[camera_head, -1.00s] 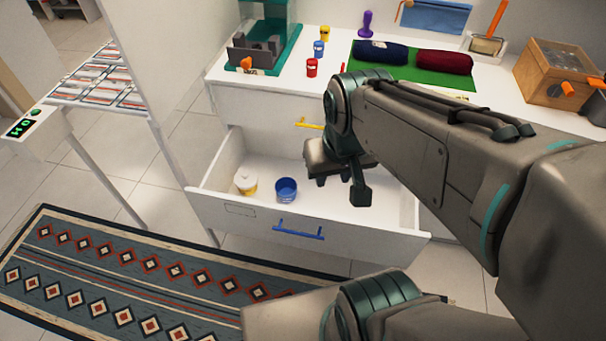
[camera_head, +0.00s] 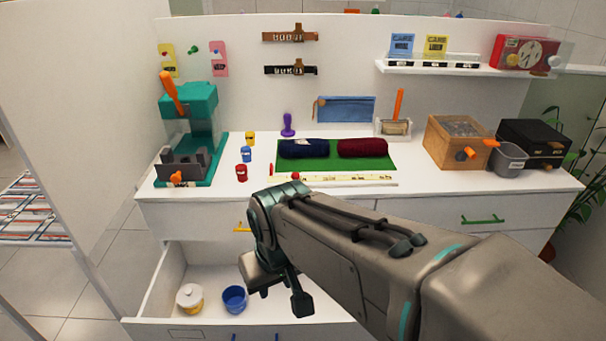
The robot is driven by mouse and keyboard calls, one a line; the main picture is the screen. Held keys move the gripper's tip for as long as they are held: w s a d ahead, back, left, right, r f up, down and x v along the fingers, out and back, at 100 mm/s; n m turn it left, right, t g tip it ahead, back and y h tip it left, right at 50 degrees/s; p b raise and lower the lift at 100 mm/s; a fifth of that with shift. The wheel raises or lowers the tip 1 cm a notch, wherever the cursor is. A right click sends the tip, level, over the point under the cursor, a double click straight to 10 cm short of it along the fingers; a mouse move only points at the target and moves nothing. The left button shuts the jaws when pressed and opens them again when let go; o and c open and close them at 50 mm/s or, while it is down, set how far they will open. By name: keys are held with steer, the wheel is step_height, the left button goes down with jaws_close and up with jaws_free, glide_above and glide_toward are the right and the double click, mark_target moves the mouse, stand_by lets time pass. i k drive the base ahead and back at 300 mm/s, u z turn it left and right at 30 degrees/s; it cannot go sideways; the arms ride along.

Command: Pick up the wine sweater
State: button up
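The wine sweater (camera_head: 362,148) is a dark red folded or rolled bundle. It lies on a green mat (camera_head: 335,164) on the white counter, right of a similar navy bundle (camera_head: 303,148). My gripper (camera_head: 282,290) is at the lower middle, in front of the counter and over the open drawer, well below and left of the wine sweater. It points down and is partly hidden by my arm.
The open drawer (camera_head: 160,290) juts out at lower left, holding a lidded yellow-white pot (camera_head: 190,297) and a blue cup (camera_head: 234,298). A teal machine (camera_head: 190,125) stands at the counter's left. A wooden box (camera_head: 455,140) stands at right. A ruler (camera_head: 350,181) lies before the mat.

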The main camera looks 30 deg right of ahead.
mark_target(370, 146)
steer(key=z, duration=2.6)
steer(key=i, duration=1.8)
steer(key=u, duration=2.45)
